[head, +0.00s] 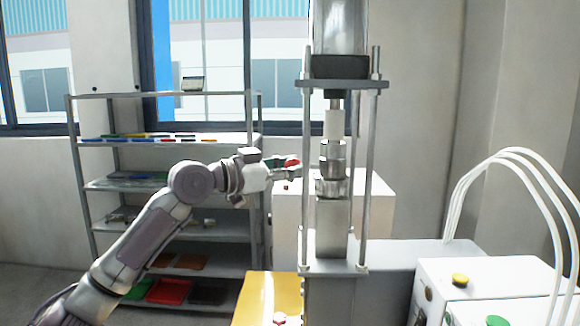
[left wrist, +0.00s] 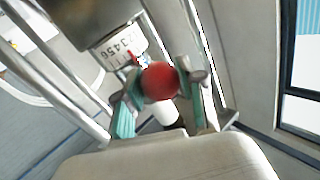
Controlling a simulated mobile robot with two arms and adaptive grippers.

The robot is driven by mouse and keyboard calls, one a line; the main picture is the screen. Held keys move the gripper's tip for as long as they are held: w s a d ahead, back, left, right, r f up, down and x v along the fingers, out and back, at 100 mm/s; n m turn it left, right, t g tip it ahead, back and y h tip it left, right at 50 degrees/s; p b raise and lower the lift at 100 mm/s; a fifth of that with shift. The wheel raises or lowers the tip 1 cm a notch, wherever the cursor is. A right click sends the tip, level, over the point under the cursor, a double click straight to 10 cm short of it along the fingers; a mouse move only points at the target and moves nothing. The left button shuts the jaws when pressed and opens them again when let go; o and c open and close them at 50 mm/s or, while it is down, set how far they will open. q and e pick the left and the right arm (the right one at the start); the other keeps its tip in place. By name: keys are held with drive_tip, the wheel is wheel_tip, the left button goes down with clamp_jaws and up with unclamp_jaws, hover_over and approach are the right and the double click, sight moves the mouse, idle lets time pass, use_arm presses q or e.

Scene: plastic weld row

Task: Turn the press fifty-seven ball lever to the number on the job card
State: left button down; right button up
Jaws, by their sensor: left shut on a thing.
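The red ball (left wrist: 160,82) of the lever sits between the two green-padded fingers of my left gripper (left wrist: 158,92), which is shut on it. In the head view the red ball (head: 292,160) is at the left side of the press (head: 331,187), with my left gripper (head: 288,168) around it. A white number scale (left wrist: 122,48) shows behind the ball in the left wrist view, tilted and upside down, with a small red pointer (left wrist: 134,58) beside it. I cannot surely read the pointed number. No job card is clearly readable. My right gripper is not in view.
Steel press posts (head: 308,130) stand close to my left gripper. A metal shelf (head: 110,95) with coloured flat items is behind my arm. A yellow surface (head: 262,300) lies below, and a white box with a yellow button (head: 460,280) and white hoses stands right.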

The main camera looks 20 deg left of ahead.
use_arm(q)
drive_tip(key=c, duration=0.9)
unclamp_jaws()
drive_tip(key=shift+w+a+r, duration=0.1)
drive_tip(key=shift+a+r, duration=0.05)
drive_tip(key=shift+r, duration=0.1)
drive_tip(key=shift+o, duration=1)
drive_tip(key=shift+w+f, duration=0.1)
drive_tip(key=shift+w, duration=0.1)
drive_tip(key=shift+w+f, duration=0.1)
drive_tip(key=v, duration=1.2)
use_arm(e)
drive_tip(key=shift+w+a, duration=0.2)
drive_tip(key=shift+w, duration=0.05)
